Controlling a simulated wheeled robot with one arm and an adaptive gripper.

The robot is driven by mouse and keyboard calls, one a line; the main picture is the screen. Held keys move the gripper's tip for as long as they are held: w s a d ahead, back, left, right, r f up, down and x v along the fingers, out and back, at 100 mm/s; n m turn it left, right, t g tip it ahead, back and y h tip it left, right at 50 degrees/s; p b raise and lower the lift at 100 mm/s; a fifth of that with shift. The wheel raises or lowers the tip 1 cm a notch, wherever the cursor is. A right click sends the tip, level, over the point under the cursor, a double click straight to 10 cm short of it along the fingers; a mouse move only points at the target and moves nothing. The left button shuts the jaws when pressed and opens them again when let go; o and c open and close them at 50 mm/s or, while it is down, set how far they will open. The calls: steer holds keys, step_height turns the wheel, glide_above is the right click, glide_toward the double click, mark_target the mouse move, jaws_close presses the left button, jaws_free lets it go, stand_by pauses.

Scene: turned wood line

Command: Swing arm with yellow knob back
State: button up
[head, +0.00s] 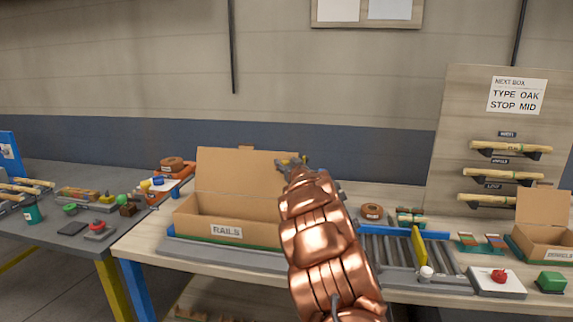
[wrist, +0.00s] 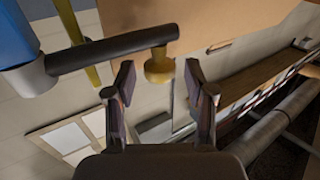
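In the wrist view a dark swing arm (wrist: 110,48) runs from a grey hub (wrist: 32,78) beside a blue part (wrist: 12,35) at the left. A yellow knob (wrist: 158,68) hangs from its right end. My gripper (wrist: 160,72) is open, with one finger on each side of the knob in the picture. Gaps show on both sides, and I see no contact. In the head view my gripper (head: 291,162) is small and partly hidden by my copper arm, near the cardboard box's back right corner. I cannot make out the swing arm or its knob there.
The open cardboard box (head: 227,232) marked RAILS stands left of my arm. To the right are a roller track (head: 385,250) with a yellow plate (head: 418,245), a red button (head: 498,276) and a green block (head: 551,281). A board (head: 455,105) with turned pieces stands behind.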

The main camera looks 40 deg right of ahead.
jaws_close()
stand_by(0.3)
